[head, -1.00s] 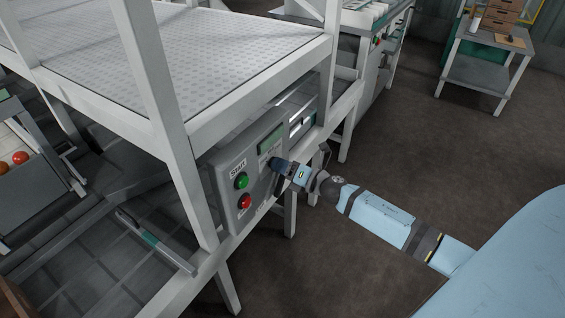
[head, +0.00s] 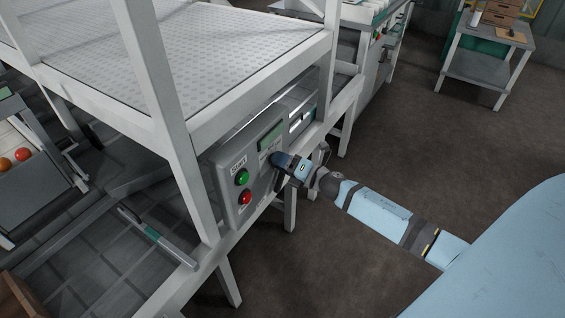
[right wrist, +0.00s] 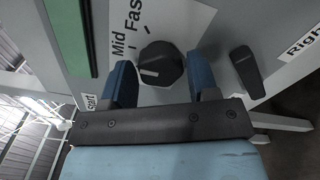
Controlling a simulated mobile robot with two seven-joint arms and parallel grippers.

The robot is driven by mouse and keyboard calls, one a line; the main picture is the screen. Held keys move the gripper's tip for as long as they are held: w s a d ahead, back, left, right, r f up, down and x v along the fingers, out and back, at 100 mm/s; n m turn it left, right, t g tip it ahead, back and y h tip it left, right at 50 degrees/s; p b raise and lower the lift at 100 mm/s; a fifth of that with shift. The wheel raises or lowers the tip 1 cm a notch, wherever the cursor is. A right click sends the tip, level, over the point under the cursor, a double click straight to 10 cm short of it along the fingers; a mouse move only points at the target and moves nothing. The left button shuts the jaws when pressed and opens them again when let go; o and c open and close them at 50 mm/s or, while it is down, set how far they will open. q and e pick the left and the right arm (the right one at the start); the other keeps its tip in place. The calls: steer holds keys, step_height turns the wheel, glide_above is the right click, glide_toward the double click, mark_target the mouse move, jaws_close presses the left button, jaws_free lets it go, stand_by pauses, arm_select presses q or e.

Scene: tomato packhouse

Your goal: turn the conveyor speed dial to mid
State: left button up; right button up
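The black speed dial (right wrist: 162,65) is on the grey control panel (head: 228,190). Its white pointer line points to the left in the right wrist view. The labels "Mid" (right wrist: 118,43) and "Fast" (right wrist: 133,15) are printed beside it, at its upper left. My right gripper (right wrist: 163,82) is open, with one blue finger on each side of the dial and visible gaps between. In the head view my right gripper (head: 278,161) is at the panel's right part and hides the dial. My left gripper is in neither view.
A green button (head: 242,177) and a red button (head: 245,198) are on the panel, left of my right gripper. A black lever-shaped knob (right wrist: 247,72) is close to the right finger. A white frame post (head: 180,150) stands left of the panel. Open floor lies to the right.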

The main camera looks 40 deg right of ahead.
steer(key=shift+o, duration=0.9)
steer(key=v, duration=1.4)
steer(key=shift+w, duration=0.1)
